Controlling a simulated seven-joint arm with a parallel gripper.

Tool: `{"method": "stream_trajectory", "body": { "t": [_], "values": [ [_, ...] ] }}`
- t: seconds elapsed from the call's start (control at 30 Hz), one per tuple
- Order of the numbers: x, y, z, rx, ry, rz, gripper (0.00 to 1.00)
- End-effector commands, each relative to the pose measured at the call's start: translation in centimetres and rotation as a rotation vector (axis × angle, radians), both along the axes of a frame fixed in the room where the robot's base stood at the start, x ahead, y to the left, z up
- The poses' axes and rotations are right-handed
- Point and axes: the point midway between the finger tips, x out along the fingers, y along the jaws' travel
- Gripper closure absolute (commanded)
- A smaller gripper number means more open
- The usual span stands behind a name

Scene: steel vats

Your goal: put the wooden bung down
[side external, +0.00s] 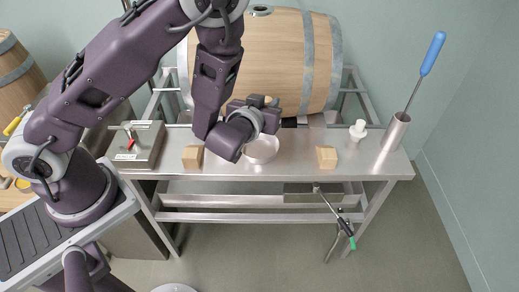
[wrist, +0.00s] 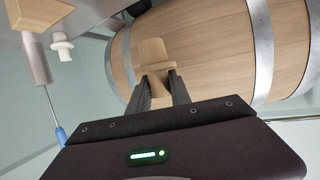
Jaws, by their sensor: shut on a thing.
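In the wrist view, the light wooden bung (wrist: 154,52) sits at the tips of my gripper (wrist: 161,80). The two dark fingers are shut on its narrower part, and its wider part shows beyond them. The barrel lies behind it in that view. The bung cannot be made out there.
The steel bench (side external: 230,168) carries two wooden blocks (side external: 192,157) (side external: 326,158), a white fitting (side external: 357,130), a steel cylinder (side external: 393,132) with a blue-handled tool (side external: 432,54), and a switch box (side external: 139,144). The barrel (side external: 275,60) lies behind. A green-tipped rod (side external: 335,213) hangs at the front.

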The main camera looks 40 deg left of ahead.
Motion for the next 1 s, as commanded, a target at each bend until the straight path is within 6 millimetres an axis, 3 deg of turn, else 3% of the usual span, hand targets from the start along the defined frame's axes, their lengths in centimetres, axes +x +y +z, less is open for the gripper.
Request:
{"method": "stream_trajectory", "body": {
  "t": [0.17,0.53,0.63,0.93,0.97,1.0],
  "values": [
    [-1.4,1.3,-3.1,0.007,0.0,0.067,1.0],
    [-1.3,1.3,-10.5,0.002,-0.002,0.069,1.0],
    [-1.3,1.3,-11.4,0.002,-0.004,0.067,1.0],
    [-1.3,1.2,-11.6,0.002,-0.004,0.067,1.0],
    [-1.3,1.2,-11.6,0.001,-0.004,0.067,0.74],
    [-1.3,1.2,-11.6,0.001,-0.005,0.067,0.66]
  ]
}}
